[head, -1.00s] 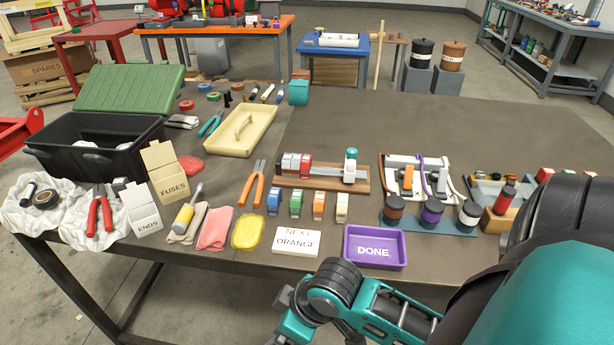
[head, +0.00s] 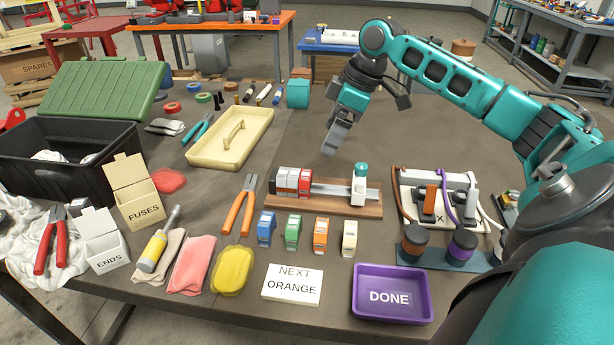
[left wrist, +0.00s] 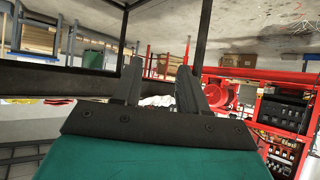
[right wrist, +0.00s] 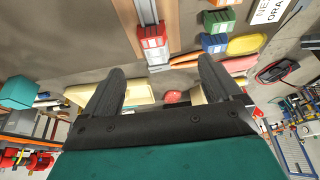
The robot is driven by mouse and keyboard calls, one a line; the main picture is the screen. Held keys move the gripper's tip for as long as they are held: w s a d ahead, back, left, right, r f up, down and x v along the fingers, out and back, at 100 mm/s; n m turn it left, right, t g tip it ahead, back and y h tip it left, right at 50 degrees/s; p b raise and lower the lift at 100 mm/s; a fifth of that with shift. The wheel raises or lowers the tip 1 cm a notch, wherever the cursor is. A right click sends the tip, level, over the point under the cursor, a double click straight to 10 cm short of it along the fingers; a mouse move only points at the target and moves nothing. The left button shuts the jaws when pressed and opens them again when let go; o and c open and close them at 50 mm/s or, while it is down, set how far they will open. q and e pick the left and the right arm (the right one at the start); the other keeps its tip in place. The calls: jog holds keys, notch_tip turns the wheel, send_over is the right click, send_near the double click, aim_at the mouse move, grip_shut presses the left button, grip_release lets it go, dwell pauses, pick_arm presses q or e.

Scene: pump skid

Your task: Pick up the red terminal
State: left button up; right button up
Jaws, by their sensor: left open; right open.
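The red terminal (head: 305,182) sits on a rail on a wooden board (head: 340,208), at the right end of a row of grey and white terminals (head: 287,180). In the right wrist view the red terminal (right wrist: 152,38) lies beyond my fingertips, near the top. My right gripper (head: 331,146) is open and empty, above the table behind the rail, apart from the terminal. Its two fingers (right wrist: 162,78) stand wide in the right wrist view. My left gripper (left wrist: 160,75) is open and empty, away from the board, and out of the head view.
A white-and-teal block (head: 360,185) stands farther right on the rail. Blue, green, orange and cream terminals (head: 293,232) stand in front of the board. A NEXT ORANGE card (head: 292,286) and purple DONE tray (head: 392,314) are nearer. A cream tray (head: 207,158) lies left.

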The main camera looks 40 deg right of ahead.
jog(key=d+f+b, duration=0.2)
jog(key=b, duration=0.1)
send_over(311, 178)
jog(key=s+d, duration=0.1)
jog(key=s, duration=0.1)
jog(key=f, duration=0.6)
jog(key=shift+d+f, duration=0.2)
jog(key=shift+f, duration=0.05)
jog(key=shift+w+a+f, duration=0.1)
jog(key=shift+w+f, duration=0.15)
jog(key=shift+f, duration=0.45)
jog(key=x, duration=0.1)
jog(key=b+x, duration=0.1)
jog(key=x, duration=0.2)
jog(key=shift+w+f, duration=0.3)
jog(key=shift+w, duration=0.05)
pick_arm(q)
jog(key=f, duration=0.1)
jog(key=d+f, duration=0.1)
jog(key=w+f, duration=0.1)
jog(key=f, duration=0.1)
jog(key=shift+d, duration=0.35)
pick_arm(e)
jog(key=c, duration=1.1)
jog(key=shift+c, duration=0.2)
